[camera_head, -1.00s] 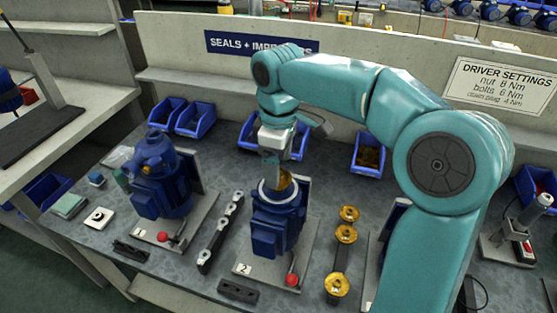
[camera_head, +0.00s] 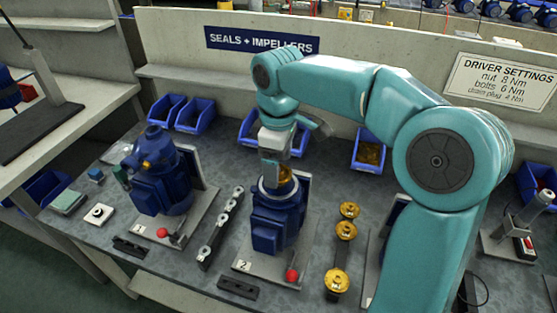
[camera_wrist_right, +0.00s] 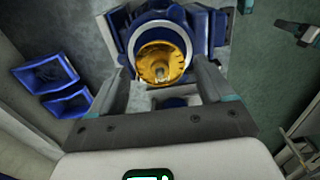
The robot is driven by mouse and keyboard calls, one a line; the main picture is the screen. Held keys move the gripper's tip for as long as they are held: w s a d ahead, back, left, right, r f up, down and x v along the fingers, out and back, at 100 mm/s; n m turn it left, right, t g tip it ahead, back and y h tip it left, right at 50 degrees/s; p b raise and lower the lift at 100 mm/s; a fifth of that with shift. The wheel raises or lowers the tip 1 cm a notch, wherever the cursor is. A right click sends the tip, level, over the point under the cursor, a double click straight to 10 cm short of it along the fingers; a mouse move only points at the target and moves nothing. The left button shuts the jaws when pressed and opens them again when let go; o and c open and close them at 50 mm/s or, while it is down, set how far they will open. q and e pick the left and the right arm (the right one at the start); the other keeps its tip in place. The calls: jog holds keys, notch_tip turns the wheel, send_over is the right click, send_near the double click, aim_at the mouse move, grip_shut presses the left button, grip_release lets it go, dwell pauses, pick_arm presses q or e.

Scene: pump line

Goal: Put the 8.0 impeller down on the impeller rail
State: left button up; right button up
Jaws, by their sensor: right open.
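My right gripper (camera_head: 272,168) points down over the open top of the blue pump (camera_head: 275,222) on the plate marked 2. In the right wrist view the gripper (camera_wrist_right: 163,80) is open. Its fingers stand either side of a gold impeller (camera_wrist_right: 160,62), with visible gaps. That impeller sits around a shaft in the pump's pale ring, and its gold edge shows in the head view (camera_head: 287,176). No size mark is readable on it. The impeller rail (camera_head: 340,262) lies right of this pump and carries several gold impellers. My left gripper is out of view.
Another blue pump (camera_head: 160,180) stands at the left on its own plate. A rail with pale rings (camera_head: 221,230) lies between the pumps. Blue bins (camera_head: 195,115) line the back wall. A driver stand (camera_head: 518,238) is at the right.

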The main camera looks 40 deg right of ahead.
grip_shut()
dwell(0.4)
jog(key=c, duration=1.4)
grip_release()
grip_shut()
jog(key=shift+r+p, duration=2.1)
jog(key=shift+r, duration=0.05)
jog(key=shift+r, duration=0.1)
